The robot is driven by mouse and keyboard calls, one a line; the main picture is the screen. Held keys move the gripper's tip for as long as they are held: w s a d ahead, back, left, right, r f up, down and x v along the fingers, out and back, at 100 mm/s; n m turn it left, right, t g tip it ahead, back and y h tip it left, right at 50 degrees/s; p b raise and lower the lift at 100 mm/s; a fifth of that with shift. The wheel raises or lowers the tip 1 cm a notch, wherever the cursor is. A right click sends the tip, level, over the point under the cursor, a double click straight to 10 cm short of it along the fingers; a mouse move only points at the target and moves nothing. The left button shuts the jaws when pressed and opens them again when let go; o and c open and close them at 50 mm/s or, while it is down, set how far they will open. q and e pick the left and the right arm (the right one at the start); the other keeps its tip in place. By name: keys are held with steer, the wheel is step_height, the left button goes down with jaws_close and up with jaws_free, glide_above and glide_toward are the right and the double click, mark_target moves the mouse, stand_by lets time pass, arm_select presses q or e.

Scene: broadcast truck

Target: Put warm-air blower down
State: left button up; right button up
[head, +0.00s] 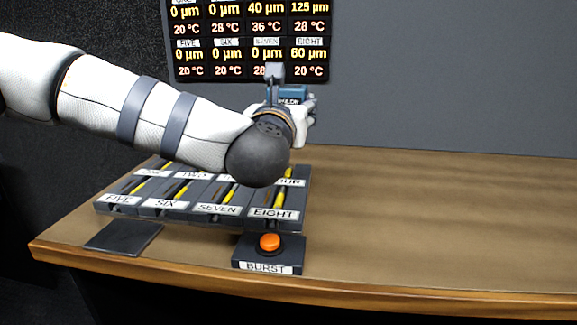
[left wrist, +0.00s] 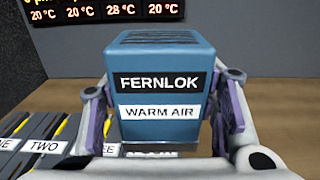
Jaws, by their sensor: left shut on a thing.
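The warm-air blower (left wrist: 160,80) is a blue box with a ribbed top and the labels "FERNLOK" and "WARM AIR". In the left wrist view it stands upright between the fingers of my left gripper (left wrist: 163,115), which is shut on it. In the head view, part of the blower (head: 293,93) shows behind my left wrist, above the far right part of the slotted rack. My left gripper (head: 300,115) is mostly hidden by the wrist there. I cannot tell whether the blower's underside touches anything. My right gripper is not in view.
The dark rack (head: 236,218) has labelled slots with yellow strips. In front are an orange button (head: 269,242) marked "BURST" and a flat dark pad (head: 124,238). A display (head: 247,40) with micrometre and temperature readings hangs behind. The wooden desk (head: 430,220) is clear to the right.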

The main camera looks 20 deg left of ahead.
arm_select(q)
steer(key=shift+w+a+f+b, duration=0.2)
steer(key=shift+w+a+f, duration=0.45)
steer(key=shift+w+f, duration=1.25)
steer(key=shift+w+a+f+b, duration=0.25)
steer(key=shift+w+a+f, duration=0.4)
steer(key=shift+w+f, duration=1.25)
steer(key=shift+w+a+f+b, duration=0.2)
steer(key=shift+w+a+f, duration=0.45)
steer(key=shift+w+f, duration=1.2)
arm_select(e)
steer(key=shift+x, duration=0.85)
arm_select(q)
steer(key=shift+s+f, duration=0.15)
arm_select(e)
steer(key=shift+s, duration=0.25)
arm_select(q)
steer(key=shift+f, duration=0.35)
steer(key=o, duration=1.6)
steer(key=shift+o, duration=0.3)
steer(key=shift+r, duration=0.1)
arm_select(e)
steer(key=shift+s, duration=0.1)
